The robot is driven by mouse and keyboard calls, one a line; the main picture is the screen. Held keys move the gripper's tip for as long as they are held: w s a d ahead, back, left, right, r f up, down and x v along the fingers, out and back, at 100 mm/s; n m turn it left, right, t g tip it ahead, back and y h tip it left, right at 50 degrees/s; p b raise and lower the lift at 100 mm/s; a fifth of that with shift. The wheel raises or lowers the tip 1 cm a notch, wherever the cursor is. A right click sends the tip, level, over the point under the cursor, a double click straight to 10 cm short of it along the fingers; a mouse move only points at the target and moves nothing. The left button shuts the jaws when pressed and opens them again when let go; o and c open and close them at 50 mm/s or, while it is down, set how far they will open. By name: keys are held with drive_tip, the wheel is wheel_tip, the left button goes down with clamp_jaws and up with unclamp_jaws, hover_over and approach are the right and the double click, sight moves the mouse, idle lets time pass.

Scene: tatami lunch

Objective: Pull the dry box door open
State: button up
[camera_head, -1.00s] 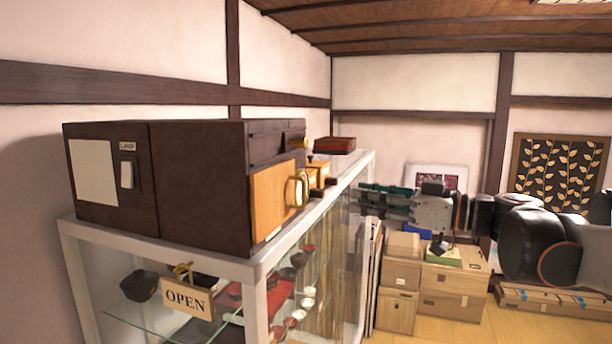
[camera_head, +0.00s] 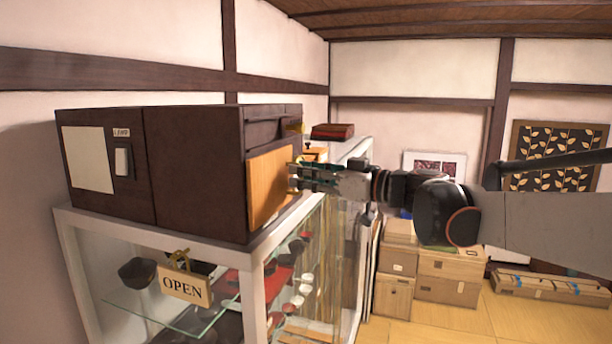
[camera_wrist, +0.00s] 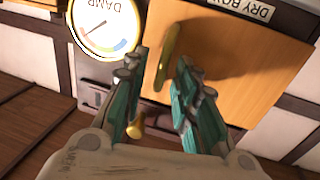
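The dry box (camera_head: 195,165) is a dark brown cabinet on top of a glass display case. Its light wooden door (camera_head: 268,187) faces right and looks shut. In the wrist view the door (camera_wrist: 225,65) appears upside down with a "DRY BOX" label (camera_wrist: 240,9) and an upright brass handle (camera_wrist: 169,52). My gripper (camera_head: 298,174) is at the handle and hides most of it in the head view. In the wrist view my gripper (camera_wrist: 158,64) is open, with one teal finger on each side of the handle. Contact with the handle is not visible.
The white-framed display case (camera_head: 150,232) holds dishes and an "OPEN" sign (camera_head: 184,287). A round "DAMP" gauge (camera_wrist: 107,27) is beside the door. A red box (camera_head: 332,131) sits farther back on the case. Cardboard boxes (camera_head: 448,275) stand on the floor behind my arm.

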clamp_jaws()
drive_tip(key=shift+s, duration=0.15)
